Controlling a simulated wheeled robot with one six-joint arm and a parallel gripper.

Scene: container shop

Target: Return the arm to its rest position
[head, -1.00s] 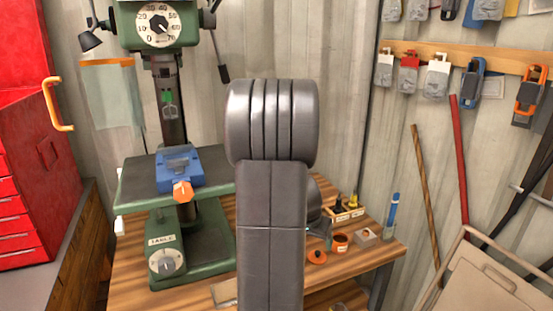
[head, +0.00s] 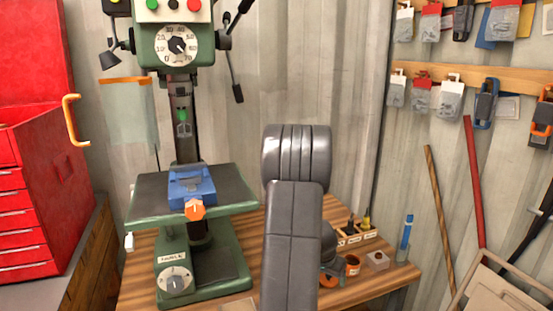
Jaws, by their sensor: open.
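My arm's dark grey links (head: 292,235) rise from the bottom edge near the middle of the head view, with a ribbed rounded joint (head: 297,158) at the top. They stand in front of the wooden workbench (head: 240,277) and hide part of it. My gripper does not show; the links may hide it. I see nothing held.
A green drill press (head: 180,45) with a blue vise (head: 190,187) on its table stands left of my arm. A red cabinet (head: 30,220) is far left.

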